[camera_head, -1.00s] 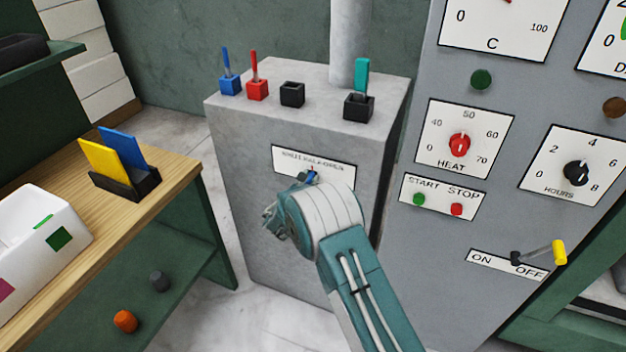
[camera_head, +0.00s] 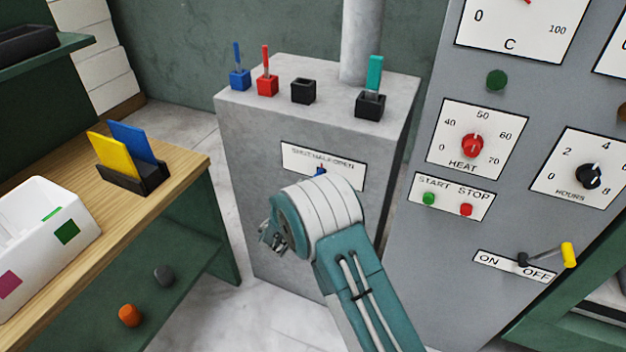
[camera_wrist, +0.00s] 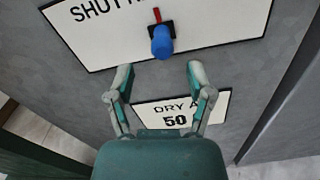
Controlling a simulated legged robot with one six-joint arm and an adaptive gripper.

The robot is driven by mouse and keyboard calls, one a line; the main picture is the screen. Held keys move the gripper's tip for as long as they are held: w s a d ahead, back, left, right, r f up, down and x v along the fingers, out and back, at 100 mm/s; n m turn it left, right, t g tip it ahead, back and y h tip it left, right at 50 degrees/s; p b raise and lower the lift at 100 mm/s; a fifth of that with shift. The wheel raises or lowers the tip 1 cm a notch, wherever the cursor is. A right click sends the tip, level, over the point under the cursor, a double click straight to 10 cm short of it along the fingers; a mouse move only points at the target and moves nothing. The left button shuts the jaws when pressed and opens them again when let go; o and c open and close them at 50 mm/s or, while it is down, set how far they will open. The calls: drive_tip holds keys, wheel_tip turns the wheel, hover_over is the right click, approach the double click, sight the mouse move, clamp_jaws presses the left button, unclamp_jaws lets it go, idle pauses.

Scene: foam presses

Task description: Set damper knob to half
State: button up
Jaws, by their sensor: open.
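The damper knob is a blue knob (camera_wrist: 162,42) with a red pointer, on a white plate (camera_wrist: 215,22) on the front of a grey cabinet (camera_head: 250,160). The plate reads SHUT, HALF, OPEN in the head view (camera_head: 345,165). In the wrist view the red pointer (camera_wrist: 157,14) points up, slightly left. In the head view the knob shows only as a small blue spot just above my wrist. My gripper (camera_wrist: 160,75) is open and empty, its two fingers apart, below the knob and not around it. In the head view my arm hides the area below the plate.
A second plate (camera_wrist: 190,106) reading DRY and 50 lies below, between my fingers. Blue, red, black and teal-handled holders stand on the cabinet top. To the right is a control panel with a red HEAT dial (camera_head: 472,145) and a yellow-tipped lever (camera_head: 568,255). A wooden bench (camera_head: 185,172) stands left.

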drive_tip(key=v, duration=0.3)
drive_tip(key=d+v, duration=0.1)
drive_tip(key=v, duration=0.1)
drive_tip(key=shift+s+a, duration=0.1)
drive_tip(key=shift+s, duration=0.35)
